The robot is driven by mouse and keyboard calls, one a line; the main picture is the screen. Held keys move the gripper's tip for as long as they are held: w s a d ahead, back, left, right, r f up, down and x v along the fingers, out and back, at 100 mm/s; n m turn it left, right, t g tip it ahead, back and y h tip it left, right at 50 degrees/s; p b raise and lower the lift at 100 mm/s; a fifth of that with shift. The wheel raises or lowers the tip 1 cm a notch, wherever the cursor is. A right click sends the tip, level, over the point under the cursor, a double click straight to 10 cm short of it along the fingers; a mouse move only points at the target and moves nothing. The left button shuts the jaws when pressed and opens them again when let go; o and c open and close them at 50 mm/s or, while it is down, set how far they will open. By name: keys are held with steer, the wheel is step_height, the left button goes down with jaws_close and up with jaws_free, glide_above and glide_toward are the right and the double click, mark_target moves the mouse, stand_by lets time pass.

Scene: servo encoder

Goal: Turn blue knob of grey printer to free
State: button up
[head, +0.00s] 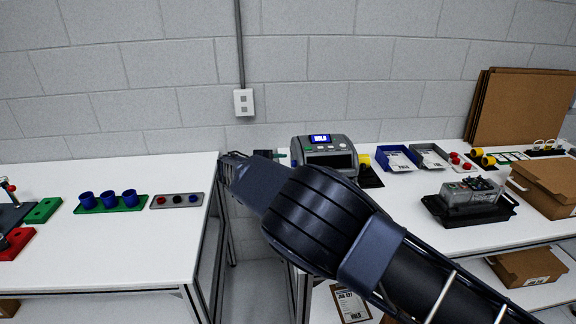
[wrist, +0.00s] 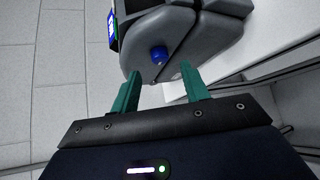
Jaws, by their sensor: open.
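The grey printer (head: 324,152) stands on the right table against the wall, with a lit display reading "HOLD" on top. Its side fills the upper middle of the wrist view (wrist: 200,30). The blue knob (wrist: 159,54) sits on that side of the printer. In the head view the knob is hidden. My gripper (wrist: 160,82) is open and empty, its two green fingers pointing toward the knob. The knob shows between the fingers and beyond their tips, apart from them. In the head view my arm hides much of the gripper.
Blue and grey trays (head: 397,158) with papers lie right of the printer. A black tray with a clear-covered device (head: 468,200) is nearer. The left table holds blue cups (head: 108,200) on a green base. A gap separates the tables. A wall outlet (head: 243,102) is behind.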

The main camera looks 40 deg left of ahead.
mark_target(294, 164)
steer(key=shift+x, duration=2)
steer(key=c, duration=1)
